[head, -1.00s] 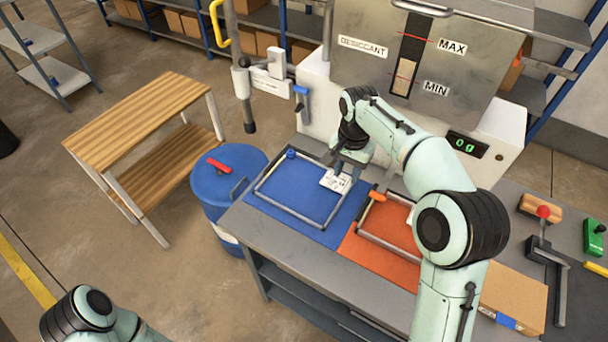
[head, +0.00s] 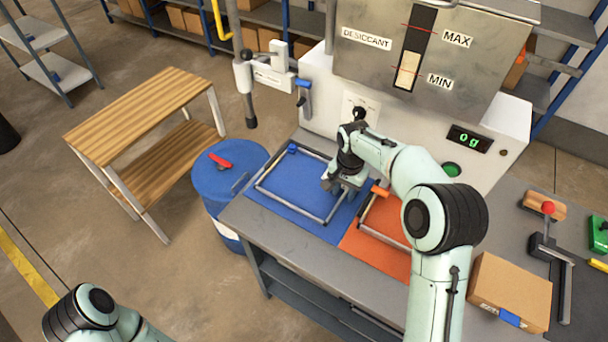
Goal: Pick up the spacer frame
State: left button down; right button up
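A grey spacer frame (head: 262,187) with a blue corner piece lies on the blue mat (head: 320,233) on the workbench. A second frame (head: 383,238), with an orange corner piece, lies on the orange mat (head: 372,262). My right gripper (head: 333,186) is low over the right side of the blue mat, at or just above the frame's right side. Its fingers are small and partly hidden by the wrist, so I cannot tell whether they are open or touch the frame. My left arm shows at the bottom left, but its gripper is out of view.
The desiccant machine (head: 430,50) stands behind the bench. A cardboard box (head: 510,290) and a red-knobbed lever (head: 547,208) are on the right. A blue drum (head: 215,205) stands off the bench's left end, near a wooden table (head: 140,115).

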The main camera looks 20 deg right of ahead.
grip_shut()
